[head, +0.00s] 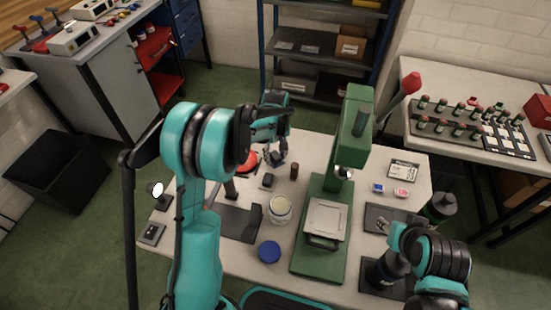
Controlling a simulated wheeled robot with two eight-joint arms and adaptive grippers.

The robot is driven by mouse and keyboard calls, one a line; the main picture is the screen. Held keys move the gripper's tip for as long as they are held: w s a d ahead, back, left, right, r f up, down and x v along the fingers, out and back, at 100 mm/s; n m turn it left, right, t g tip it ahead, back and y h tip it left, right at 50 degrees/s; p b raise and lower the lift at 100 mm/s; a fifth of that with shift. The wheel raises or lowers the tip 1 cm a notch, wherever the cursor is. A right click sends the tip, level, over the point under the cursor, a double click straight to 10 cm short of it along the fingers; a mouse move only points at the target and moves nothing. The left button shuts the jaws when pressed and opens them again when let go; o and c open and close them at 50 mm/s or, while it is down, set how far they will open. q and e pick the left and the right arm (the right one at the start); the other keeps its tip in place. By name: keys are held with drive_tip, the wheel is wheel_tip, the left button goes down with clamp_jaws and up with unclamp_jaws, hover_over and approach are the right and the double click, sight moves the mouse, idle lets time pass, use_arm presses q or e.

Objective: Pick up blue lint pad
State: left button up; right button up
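A small blue pad (378,188), which looks like the blue lint pad, lies flat on the right part of the grey workbench (425,165). A similar pink pad (401,193) lies just right of it. My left gripper (275,159) is over the back left of the bench, well left of the blue pad and apart from it. Its fingers are small and dark, so I cannot tell whether they are open. My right arm (440,258) is at the lower right; its gripper (383,226) is partly hidden near a dark mat, in front of the blue pad.
A green press (318,262) stands mid-bench, between my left gripper and the blue pad. A glass jar (281,209) and a blue lid (269,251) stand left of it. A labelled card (404,169) lies behind the pads. A dark cylinder (440,206) stands at the right edge.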

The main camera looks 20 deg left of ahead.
sight(275, 155)
use_arm(q)
drive_tip(key=shift+c, duration=0.5)
wheel_tip(275, 155, up, 10)
drive_tip(key=p, duration=0.3)
drive_tip(key=shift+p, duration=0.4)
